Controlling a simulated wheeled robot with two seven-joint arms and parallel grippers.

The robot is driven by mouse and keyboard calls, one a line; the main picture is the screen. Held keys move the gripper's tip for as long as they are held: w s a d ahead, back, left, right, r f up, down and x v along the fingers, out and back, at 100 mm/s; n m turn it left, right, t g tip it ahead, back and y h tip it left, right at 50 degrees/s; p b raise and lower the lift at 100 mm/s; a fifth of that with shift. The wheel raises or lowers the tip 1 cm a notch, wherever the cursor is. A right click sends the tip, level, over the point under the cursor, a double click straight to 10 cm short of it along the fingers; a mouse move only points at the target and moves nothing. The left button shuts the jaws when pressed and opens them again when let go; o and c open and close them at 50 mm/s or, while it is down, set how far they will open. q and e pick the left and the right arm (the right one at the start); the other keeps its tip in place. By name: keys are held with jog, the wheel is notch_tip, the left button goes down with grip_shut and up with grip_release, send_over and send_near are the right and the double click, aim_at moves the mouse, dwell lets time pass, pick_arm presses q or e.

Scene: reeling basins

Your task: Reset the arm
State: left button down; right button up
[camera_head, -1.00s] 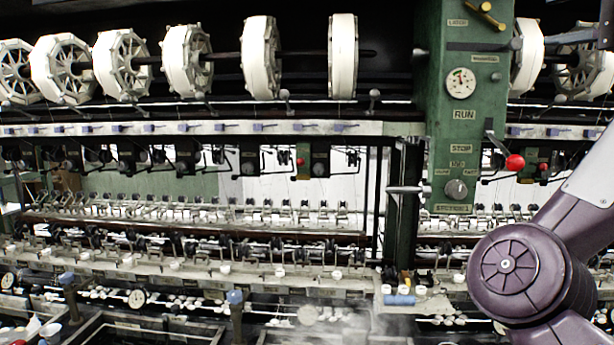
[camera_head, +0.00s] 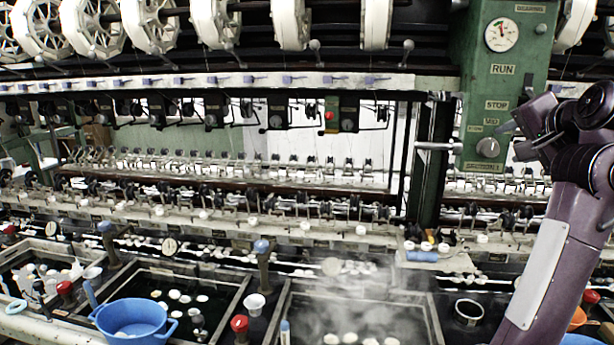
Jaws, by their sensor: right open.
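My right arm (camera_head: 547,265) rises from the lower right, purple with a pale panel, and bends at dark joints near the right edge. My right gripper (camera_head: 518,138) is at the arm's upper end, pointing left in front of the green control column (camera_head: 505,85). It is open and I see nothing held in it. Its fingers are small and dark, and it covers part of the column near the dial. My left arm and gripper are not in view.
The reeling machine with white reels (camera_head: 150,22) fills the back. Water basins (camera_head: 170,295) line the front, one steaming. A blue bowl (camera_head: 133,318) sits at lower left and a metal cup (camera_head: 467,312) at lower right. Red-topped knobs (camera_head: 239,323) stand between basins.

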jog(key=s+a+f+n+g, duration=0.2)
jog(key=a+f, duration=0.1)
jog(key=f, duration=0.7)
jog(key=s+a+f+n+g, duration=0.1)
jog(key=s+a+f+n, duration=0.15)
jog(key=f, duration=0.85)
jog(key=s+a+f+n+g, duration=0.2)
jog(key=a+f+n, duration=0.15)
jog(key=f, duration=0.65)
jog(key=s+a+f+n+g, duration=0.2)
jog(key=s+a+f, duration=0.2)
jog(key=s+f, duration=0.3)
jog(key=s+a+f+n+g+y, duration=0.1)
jog(key=s+a+f+n, duration=0.3)
jog(key=s, duration=0.4)
jog(key=s+a+f+n+g, duration=0.1)
jog(key=s+a+f+g, duration=0.1)
jog(key=s+a+f, duration=0.4)
jog(key=s+d+f+g, duration=0.1)
jog(key=s+f, duration=0.1)
jog(key=f, duration=1.4)
jog(key=s+d+f, duration=0.1)
jog(key=s+f, duration=0.1)
jog(key=f, duration=1.3)
jog(key=s+d+f, duration=0.2)
jog(key=s+f, duration=0.7)
jog(key=s+d+f+g, duration=0.1)
jog(key=s+f, duration=0.7)
jog(key=s, duration=0.2)
jog(key=shift+d+f, duration=0.35)
